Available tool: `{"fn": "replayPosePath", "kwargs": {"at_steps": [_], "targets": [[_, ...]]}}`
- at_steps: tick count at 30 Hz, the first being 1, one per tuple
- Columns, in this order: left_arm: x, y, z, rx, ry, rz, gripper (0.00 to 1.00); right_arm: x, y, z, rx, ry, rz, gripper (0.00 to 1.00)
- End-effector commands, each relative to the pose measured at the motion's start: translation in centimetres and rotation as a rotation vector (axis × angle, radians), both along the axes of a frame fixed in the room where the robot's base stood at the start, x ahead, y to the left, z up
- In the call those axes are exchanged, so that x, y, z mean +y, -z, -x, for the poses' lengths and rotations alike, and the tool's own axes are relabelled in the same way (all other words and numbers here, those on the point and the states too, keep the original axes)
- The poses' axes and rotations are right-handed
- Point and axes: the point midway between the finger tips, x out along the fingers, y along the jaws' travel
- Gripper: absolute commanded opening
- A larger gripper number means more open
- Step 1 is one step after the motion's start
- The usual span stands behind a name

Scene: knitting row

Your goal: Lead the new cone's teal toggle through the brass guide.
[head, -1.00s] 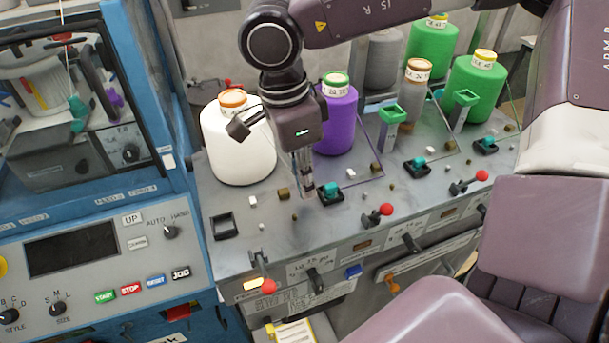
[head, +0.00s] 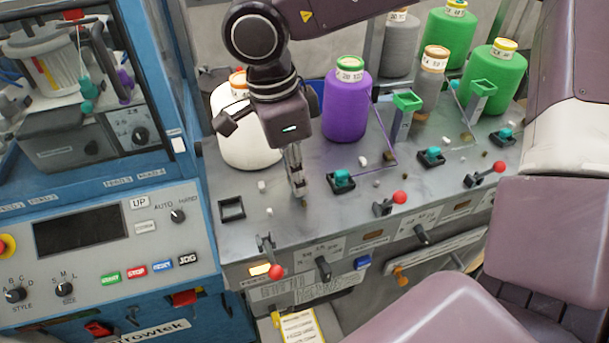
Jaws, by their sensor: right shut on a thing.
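The new cone is probably the white one (head: 245,150) with an orange top at the left end of the shelf, partly behind my arm. The black socket (head: 232,208) in front of it is empty. My right gripper (head: 298,190) points down in front of this cone, shut. I take what it holds to be the teal toggle, but the fingers hide it. The brass guide for this cone is hidden behind the fingers, so I cannot tell whether they touch. My left gripper is not in view.
A purple cone (head: 346,105) and green cones (head: 490,82) stand to the right. Other teal toggles (head: 341,179) sit in black sockets. Green-topped posts (head: 406,102) and red-knobbed levers (head: 389,204) stand nearby. The blue machine (head: 110,240) borders the left.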

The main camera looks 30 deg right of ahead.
Motion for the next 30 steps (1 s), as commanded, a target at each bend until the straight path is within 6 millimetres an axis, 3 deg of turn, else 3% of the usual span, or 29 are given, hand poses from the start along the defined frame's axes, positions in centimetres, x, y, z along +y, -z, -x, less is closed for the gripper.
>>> {"fn": "replayPosePath", "kwargs": {"at_steps": [15, 30], "targets": [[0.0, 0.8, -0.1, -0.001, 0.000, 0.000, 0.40, 2.2, 0.1, -0.5, 0.001, -0.001, 0.000, 0.03], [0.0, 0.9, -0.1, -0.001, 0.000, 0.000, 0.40, 2.4, 0.0, -0.5, 0.001, -0.001, 0.000, 0.03]]}}
